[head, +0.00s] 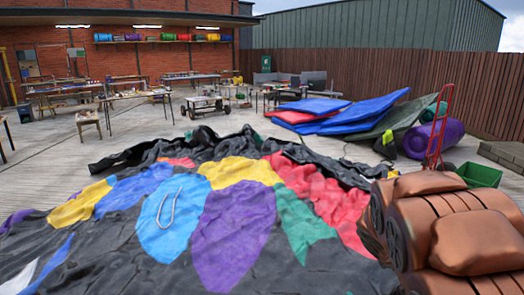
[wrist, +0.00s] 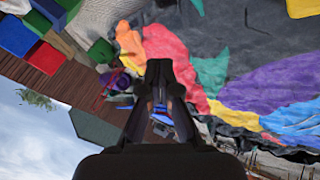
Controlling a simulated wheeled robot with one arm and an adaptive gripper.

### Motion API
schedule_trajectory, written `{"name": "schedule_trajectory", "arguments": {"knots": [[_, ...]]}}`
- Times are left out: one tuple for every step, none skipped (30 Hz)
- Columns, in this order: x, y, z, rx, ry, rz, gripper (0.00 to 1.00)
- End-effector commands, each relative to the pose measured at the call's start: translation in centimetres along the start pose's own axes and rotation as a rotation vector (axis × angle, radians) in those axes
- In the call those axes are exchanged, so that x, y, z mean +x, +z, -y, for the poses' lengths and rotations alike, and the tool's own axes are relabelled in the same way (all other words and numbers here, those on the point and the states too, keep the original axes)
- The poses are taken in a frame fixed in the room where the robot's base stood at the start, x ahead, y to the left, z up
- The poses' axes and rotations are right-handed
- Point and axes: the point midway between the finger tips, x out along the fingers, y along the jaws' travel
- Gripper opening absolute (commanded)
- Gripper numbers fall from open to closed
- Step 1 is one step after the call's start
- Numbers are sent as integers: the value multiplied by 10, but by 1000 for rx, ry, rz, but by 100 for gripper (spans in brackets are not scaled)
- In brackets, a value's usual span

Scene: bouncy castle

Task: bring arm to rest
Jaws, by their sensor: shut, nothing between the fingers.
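My gripper (wrist: 159,66) shows in the wrist view, dark and pointing up the picture from the bottom centre. Its fingers come together at the tips with nothing between them. It appears to be in the air, clear of the things around it. The wrist picture is turned over, with sky at the lower left and the castle fabric at the upper right.
A deflated bouncy castle (head: 235,225) of black and coloured fabric spreads across the foreground, a looped cord (head: 169,207) on it. Folded mats (head: 350,112) and workbenches (head: 135,95) stand behind.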

Motion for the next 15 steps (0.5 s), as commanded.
{"name": "schedule_trajectory", "arguments": {"knots": [[-14,11,-3,17,0,22,0],[-21,20,-5,26,0,43,0],[-30,32,-6,37,-3,69,0],[-37,40,-6,44,-7,88,0],[-44,50,-6,51,-12,110,0],[-54,63,-4,60,-22,137,0],[-60,72,-2,65,-32,158,0],[-67,83,-1,69,-41,182,0],[-77,96,2,75,-55,209,0],[-84,104,5,80,-67,227,0],[-91,114,8,82,-80,248,0],[-101,127,12,84,-100,276,0],[-108,136,16,85,-116,293,0],[-116,146,20,86,-133,314,0],[-126,160,26,84,-158,344,0]]}}
